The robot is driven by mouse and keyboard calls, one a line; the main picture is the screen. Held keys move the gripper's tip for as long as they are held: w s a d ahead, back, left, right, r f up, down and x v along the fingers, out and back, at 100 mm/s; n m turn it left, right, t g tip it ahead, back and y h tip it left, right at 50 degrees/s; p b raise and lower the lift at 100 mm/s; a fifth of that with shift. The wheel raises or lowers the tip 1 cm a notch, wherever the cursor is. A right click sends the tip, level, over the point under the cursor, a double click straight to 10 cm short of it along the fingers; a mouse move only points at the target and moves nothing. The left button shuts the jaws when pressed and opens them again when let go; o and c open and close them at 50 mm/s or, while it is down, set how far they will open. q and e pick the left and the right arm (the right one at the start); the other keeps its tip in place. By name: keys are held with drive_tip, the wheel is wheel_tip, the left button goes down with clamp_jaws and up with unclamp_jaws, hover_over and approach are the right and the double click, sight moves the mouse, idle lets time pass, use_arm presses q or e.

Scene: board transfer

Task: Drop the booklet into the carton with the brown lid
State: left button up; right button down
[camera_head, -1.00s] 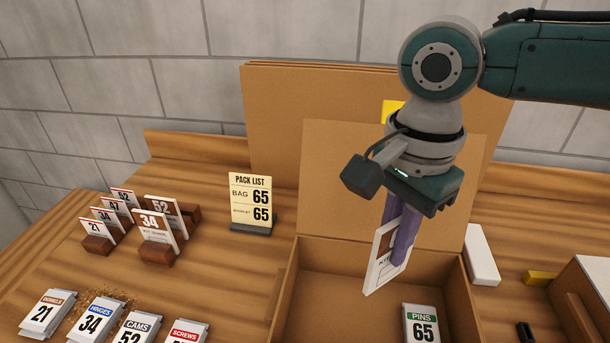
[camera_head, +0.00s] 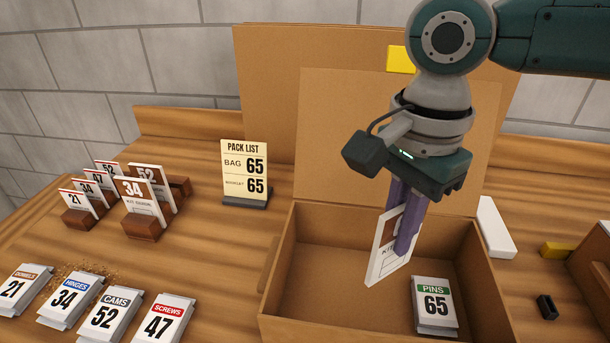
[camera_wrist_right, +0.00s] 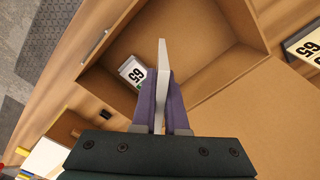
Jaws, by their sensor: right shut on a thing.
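The carton with the brown lid (camera_head: 335,285) stands open on the bench, its lid (camera_head: 340,150) raised at the back. My right gripper (camera_head: 402,246) is shut on the white booklet (camera_head: 385,262), which hangs upright and slightly tilted over the carton's inside. The wrist view also shows the booklet (camera_wrist_right: 162,75) edge-on between the purple fingers (camera_wrist_right: 162,108). The fingers cover part of its face, so its number cannot be read. A bag marked PINS 65 (camera_head: 436,306) lies inside the carton at the right. My left gripper is not in view.
A pack list sign (camera_head: 245,175) reading bag 65, booklet 65 stands left of the carton. Booklets in wooden holders (camera_head: 142,228) stand farther left. Several numbered bags (camera_head: 110,315) lie at the front left. A white block (camera_head: 495,228) and a yellow block (camera_head: 556,250) lie right of the carton.

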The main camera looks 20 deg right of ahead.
drive_tip(key=c, duration=0.9)
unclamp_jaws()
drive_tip(key=shift+o, duration=0.2)
wheel_tip(320, 180, up, 10)
drive_tip(key=shift+r, duration=0.1)
